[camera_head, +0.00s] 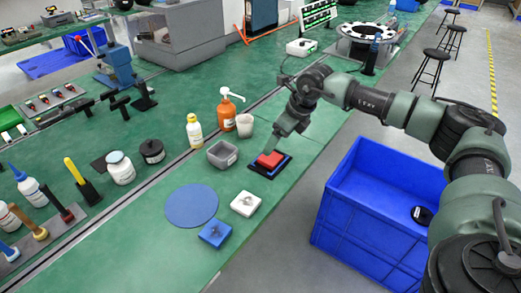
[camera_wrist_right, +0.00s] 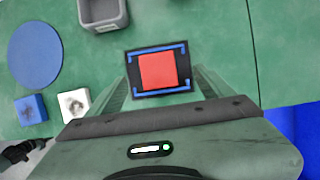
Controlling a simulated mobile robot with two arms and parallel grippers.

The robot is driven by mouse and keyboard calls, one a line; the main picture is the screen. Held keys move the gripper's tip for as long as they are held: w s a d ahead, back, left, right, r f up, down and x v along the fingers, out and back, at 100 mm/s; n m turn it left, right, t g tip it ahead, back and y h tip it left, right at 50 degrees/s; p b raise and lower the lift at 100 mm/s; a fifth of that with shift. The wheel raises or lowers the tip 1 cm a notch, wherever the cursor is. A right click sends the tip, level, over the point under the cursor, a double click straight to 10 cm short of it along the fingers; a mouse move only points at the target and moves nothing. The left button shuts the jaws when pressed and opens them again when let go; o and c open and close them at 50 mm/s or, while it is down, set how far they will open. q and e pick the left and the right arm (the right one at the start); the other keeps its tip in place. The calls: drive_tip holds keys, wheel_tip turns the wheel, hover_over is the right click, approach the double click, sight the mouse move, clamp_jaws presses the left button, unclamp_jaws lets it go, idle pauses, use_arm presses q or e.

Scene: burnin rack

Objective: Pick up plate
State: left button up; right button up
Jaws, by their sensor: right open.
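A red square plate (camera_head: 270,159) lies in a black holder (camera_head: 256,167) with blue edging on the green bench. In the right wrist view the red plate (camera_wrist_right: 158,70) sits inside the blue corner marks of the black holder (camera_wrist_right: 134,72). My right gripper (camera_wrist_right: 163,86) is open, with one finger on each side of the holder and nothing held. In the head view the right gripper (camera_head: 287,152) reaches in from the right at the plate. The exact height above it is hard to tell. My left gripper is not in view.
A blue round disc (camera_head: 191,205), a grey bin (camera_head: 222,154), a white block (camera_head: 246,203) and a blue block (camera_head: 214,234) stand nearby. An orange bottle (camera_head: 227,114) and a cup (camera_head: 245,124) are behind. A blue crate (camera_head: 365,225) stands right of the bench edge.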

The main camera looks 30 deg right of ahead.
sight(271, 157)
drive_tip(key=shift+w+f, duration=0.1)
drive_tip(key=shift+f, duration=0.1)
drive_tip(key=x, duration=0.1)
drive_tip(key=p+x, duration=0.1)
drive_tip(key=x, duration=0.1)
drive_tip(key=shift+s+a+f, duration=0.2)
drive_tip(key=shift+a+f, duration=0.05)
drive_tip(key=shift+f, duration=0.05)
drive_tip(key=x, duration=0.2)
drive_tip(key=shift+w+f+p, duration=0.15)
drive_tip(key=shift+f+p, duration=0.15)
drive_tip(key=shift+w+f, duration=0.1)
drive_tip(key=shift+f, duration=0.15)
drive_tip(key=c, duration=1.6)
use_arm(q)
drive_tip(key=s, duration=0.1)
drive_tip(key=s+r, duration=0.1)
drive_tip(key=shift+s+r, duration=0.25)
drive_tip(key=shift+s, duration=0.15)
use_arm(e)
drive_tip(key=shift+r, duration=0.15)
